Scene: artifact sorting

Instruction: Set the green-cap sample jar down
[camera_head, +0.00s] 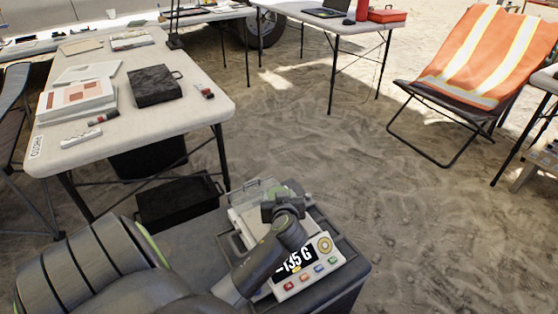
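My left arm comes in from the lower left and reaches over a white digital scale (305,272), whose display reads "-135 G". My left gripper (284,204) is above the back part of the scale. A small patch of green shows at the gripper and may be the green cap of the sample jar, but the jar cannot be made out clearly. The arm and gripper hide that spot, so I cannot tell whether the fingers are open or shut. My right gripper is not in view.
The scale stands on a dark grey case-like surface (352,266), beside a clear box (258,188). A black crate (178,200) is to its left. A white table (200,125) holds a black box (154,86), papers and markers. An orange chair (480,60) stands right; sandy ground between is clear.

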